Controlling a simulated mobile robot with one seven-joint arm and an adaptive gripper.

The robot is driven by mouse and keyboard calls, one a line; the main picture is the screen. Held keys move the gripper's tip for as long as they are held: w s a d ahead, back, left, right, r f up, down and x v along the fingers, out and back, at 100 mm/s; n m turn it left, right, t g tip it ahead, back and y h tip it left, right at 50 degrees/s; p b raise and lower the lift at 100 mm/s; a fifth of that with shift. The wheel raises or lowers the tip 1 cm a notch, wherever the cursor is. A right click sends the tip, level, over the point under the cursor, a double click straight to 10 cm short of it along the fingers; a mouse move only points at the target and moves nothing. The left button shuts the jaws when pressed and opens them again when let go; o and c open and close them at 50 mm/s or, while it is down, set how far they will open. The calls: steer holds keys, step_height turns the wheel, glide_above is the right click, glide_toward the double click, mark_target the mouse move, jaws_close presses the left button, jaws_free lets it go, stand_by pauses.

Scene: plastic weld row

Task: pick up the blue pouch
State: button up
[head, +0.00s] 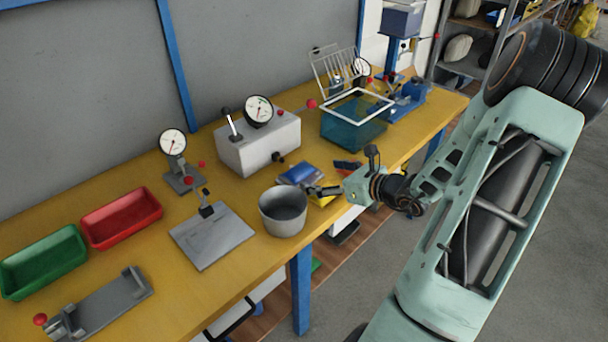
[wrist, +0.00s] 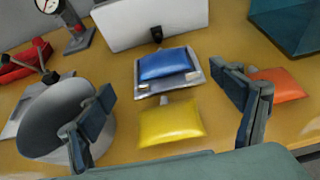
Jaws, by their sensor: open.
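The blue pouch (wrist: 167,64) lies on a small grey plate (wrist: 196,79) on the yellow table, ahead of my gripper in the wrist view. In the head view the blue pouch (head: 301,172) is left of my gripper (head: 324,191). My gripper, also in the wrist view (wrist: 168,125), is open, with its fingers wide apart and nothing between them held. A yellow pouch (wrist: 170,123) lies nearer than the blue one, between the fingers in the picture.
A grey bucket (head: 284,222) stands close on the left, behind the left finger in the wrist view. An orange-red pouch (wrist: 275,84) lies by the right finger. A grey gauge box (head: 260,143) stands behind, and a teal bin (head: 345,132) at the back right.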

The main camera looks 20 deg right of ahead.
mark_target(298, 167)
steer(key=x, duration=0.4)
steer(key=shift+r+x, duration=0.2)
steer(key=shift+x, duration=1.2)
steer(key=shift+r+x, duration=0.2)
steer(key=shift+x, duration=1.15)
steer(key=shift+w+d, duration=0.1)
steer(key=shift+w, duration=0.1)
steer(key=shift+c, duration=0.3)
steer(key=c, duration=1.1)
steer(key=shift+c, duration=0.2)
steer(key=shift+r, duration=0.15)
